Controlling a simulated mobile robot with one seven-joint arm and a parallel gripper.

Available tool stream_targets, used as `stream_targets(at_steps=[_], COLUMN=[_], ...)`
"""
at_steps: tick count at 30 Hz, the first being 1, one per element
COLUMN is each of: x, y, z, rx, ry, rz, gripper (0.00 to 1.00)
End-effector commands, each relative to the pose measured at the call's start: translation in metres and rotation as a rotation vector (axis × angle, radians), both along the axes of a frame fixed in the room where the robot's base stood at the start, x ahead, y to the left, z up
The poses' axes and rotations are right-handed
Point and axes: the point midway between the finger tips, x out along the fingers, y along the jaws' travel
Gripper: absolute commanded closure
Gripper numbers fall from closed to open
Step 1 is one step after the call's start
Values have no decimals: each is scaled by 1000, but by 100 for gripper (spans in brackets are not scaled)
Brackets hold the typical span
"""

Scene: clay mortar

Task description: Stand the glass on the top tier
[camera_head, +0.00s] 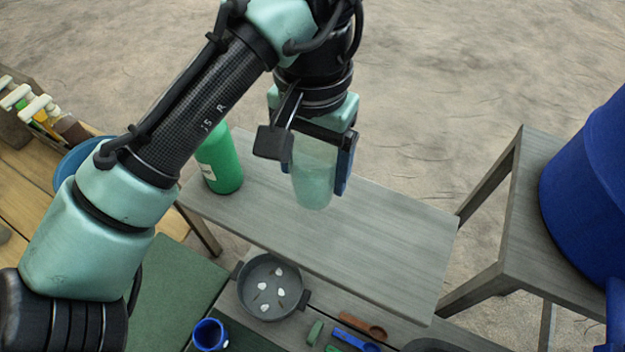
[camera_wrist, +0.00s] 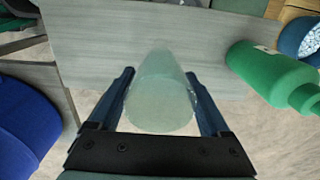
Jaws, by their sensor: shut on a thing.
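The glass (camera_head: 314,176) is pale green and see-through. My gripper (camera_head: 320,172) is shut on it, with one blue finger on each side. In the wrist view the glass (camera_wrist: 160,95) sits between the two fingers of my gripper (camera_wrist: 162,88). The top tier (camera_head: 370,225) is a grey wooden board, and it also shows in the wrist view (camera_wrist: 110,50). The glass appears upright over this board. I cannot tell whether its base touches the wood.
A green bottle (camera_head: 220,165) stands at the left end of the top tier. A grey pan (camera_head: 269,287) with white pieces, a blue cup (camera_head: 209,335) and spoons lie lower in front. A blue barrel (camera_head: 595,190) stands at the right. The board's right half is clear.

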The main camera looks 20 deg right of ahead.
Motion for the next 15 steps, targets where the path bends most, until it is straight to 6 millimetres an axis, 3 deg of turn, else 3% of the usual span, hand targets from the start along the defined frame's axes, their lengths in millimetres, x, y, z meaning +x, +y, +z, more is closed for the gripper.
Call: stream_targets(at_steps=[9,15], x=[-1,0], y=[0,0], z=[-37,-45], rx=[-2,0], ry=[2,-2], rz=[1,0], gripper=[88,88])
